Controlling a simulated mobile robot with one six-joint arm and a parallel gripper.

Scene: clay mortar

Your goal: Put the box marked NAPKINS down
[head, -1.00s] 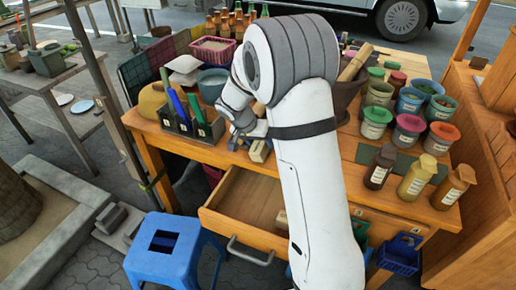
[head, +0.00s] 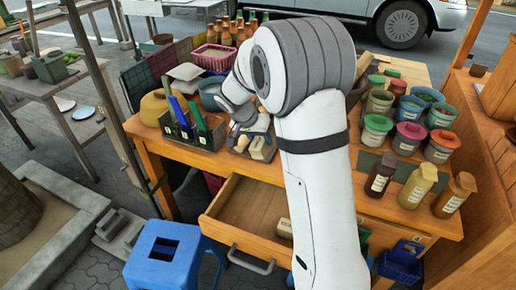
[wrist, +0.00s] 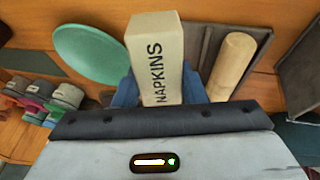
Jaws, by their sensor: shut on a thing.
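The cream box marked NAPKINS (wrist: 158,60) stands out from between the blue fingers of my gripper (wrist: 160,92) in the wrist view. My gripper is shut on it. In the head view the box (head: 262,148) shows as a small pale block at the wooden table's front edge, beside a dark tray (wrist: 205,50). Much of my gripper (head: 250,130) is hidden behind my arm there. I cannot tell whether the box touches the surface below it.
A pale cylinder (wrist: 232,65) lies on the tray beside the box. A green round plate (wrist: 90,52) is on its other side. A divided dark caddy (head: 193,133) stands left of it. Below, a drawer (head: 245,215) is open; a blue stool (head: 163,255) stands in front.

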